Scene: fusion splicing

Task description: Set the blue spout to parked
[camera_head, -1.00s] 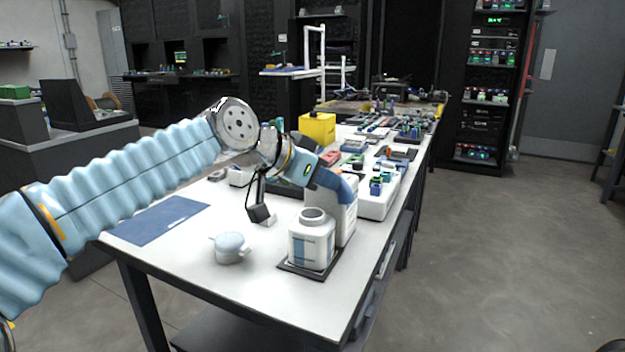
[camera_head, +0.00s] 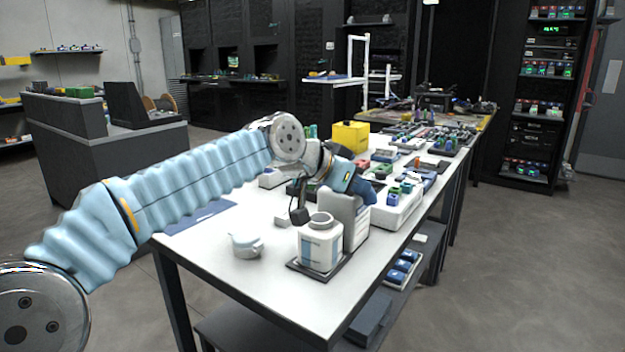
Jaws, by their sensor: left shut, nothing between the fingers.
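The blue spout (camera_head: 364,190) shows only in part, above the tall pale housing (camera_head: 355,228) near the table's front right. My left gripper (camera_head: 343,179) is beside it, at its left and above the housing. The gripper's body hides much of the spout, and I cannot tell whether they touch. The left gripper is shut and empty; its fingertips are hard to make out. The spout's exact direction is unclear. My right gripper is out of view.
A white bottle (camera_head: 320,246) stands on a dark pad in front of the housing. A small pale lidded pot (camera_head: 246,244) is to its left. A blue mat (camera_head: 200,217) lies at the table's left.

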